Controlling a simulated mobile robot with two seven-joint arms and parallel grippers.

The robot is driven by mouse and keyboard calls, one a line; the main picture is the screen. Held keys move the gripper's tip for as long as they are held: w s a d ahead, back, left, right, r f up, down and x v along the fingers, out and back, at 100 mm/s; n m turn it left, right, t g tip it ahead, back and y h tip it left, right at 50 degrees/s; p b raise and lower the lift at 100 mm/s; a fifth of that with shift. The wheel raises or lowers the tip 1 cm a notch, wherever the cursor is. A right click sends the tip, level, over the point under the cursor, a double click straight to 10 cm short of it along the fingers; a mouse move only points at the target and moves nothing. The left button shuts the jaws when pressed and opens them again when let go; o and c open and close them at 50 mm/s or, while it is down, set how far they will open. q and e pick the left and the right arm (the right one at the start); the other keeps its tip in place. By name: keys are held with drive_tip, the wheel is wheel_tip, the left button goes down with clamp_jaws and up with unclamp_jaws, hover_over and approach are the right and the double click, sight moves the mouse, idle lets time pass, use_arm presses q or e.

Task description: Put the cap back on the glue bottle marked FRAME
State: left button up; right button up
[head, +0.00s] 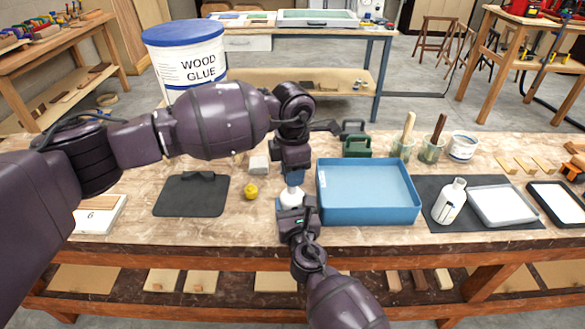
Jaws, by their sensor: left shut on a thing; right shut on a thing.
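A white bottle (291,196) stands in front of me left of the blue tray; its label is hidden, so I cannot read FRAME. My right gripper (298,208) is shut on it from the near side. My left gripper (292,172) is above it, pointing down and shut on a small blue piece (294,177) that looks like a cap. The blue piece is right over the bottle's top; I cannot tell whether they touch. Another white bottle (448,202) with a label stands on the dark mat at the right. A yellow round piece (251,190) lies left of my grippers.
A blue tray (368,215) is close on the right. A black pad (191,196) lies left. Behind are green clamps or blocks (357,146), brush jars (431,151) and a large wood glue tub (190,80). A white-lined tray (502,205) lies right. The front strip of bench is mostly clear.

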use_arm(q)
drive_tip(key=shift+f, duration=0.7)
drive_tip(key=shift+f, duration=0.5)
idle(0.3)
